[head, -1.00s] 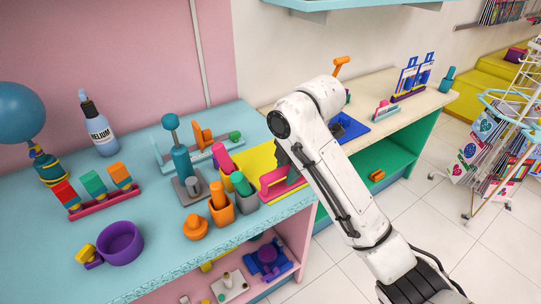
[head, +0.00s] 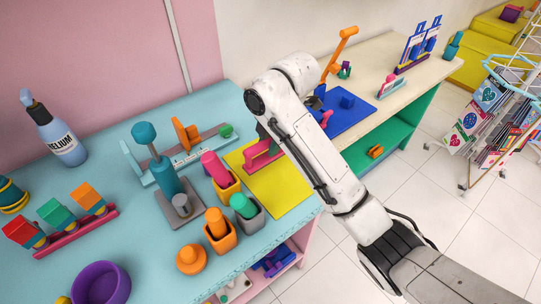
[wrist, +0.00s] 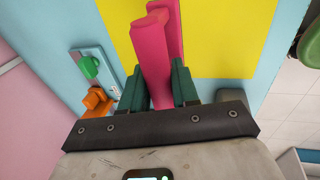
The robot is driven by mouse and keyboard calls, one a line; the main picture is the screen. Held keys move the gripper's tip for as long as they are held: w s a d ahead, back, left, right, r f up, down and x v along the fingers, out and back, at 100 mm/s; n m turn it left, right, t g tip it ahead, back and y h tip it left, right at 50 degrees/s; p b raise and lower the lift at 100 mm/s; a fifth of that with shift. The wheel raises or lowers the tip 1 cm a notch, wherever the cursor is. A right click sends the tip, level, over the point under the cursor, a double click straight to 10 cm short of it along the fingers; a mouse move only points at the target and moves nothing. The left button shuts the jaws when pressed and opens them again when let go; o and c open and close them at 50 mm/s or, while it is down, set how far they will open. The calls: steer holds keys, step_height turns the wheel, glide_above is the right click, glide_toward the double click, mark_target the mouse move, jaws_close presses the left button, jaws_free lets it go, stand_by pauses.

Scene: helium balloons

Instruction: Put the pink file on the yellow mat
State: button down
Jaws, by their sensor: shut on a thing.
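The pink file (head: 262,158) is at the back left part of the yellow mat (head: 280,190) in the head view. In the wrist view the pink file (wrist: 151,55) stands between the dark green finger pads of my gripper (wrist: 159,88), which is shut on it. The yellow mat (wrist: 215,50) shows behind it there. I cannot tell whether the file touches the mat. In the head view my arm hides much of the gripper and part of the mat.
An orange cup (head: 228,192) with a pink piece and a grey cup (head: 250,222) with a green piece stand left of the mat. A teal tool on a grey base (head: 180,208) is further left. A blue mat (head: 345,118) with items lies beyond my arm.

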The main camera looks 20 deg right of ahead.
steer(key=shift+f, duration=2.5)
steer(key=shift+f, duration=0.15)
steer(key=c, duration=0.8)
jaws_free()
steer(key=shift+c, duration=0.2)
steer(key=p+v, duration=0.3)
steer(key=v, duration=0.9)
steer(key=shift+p, duration=0.4)
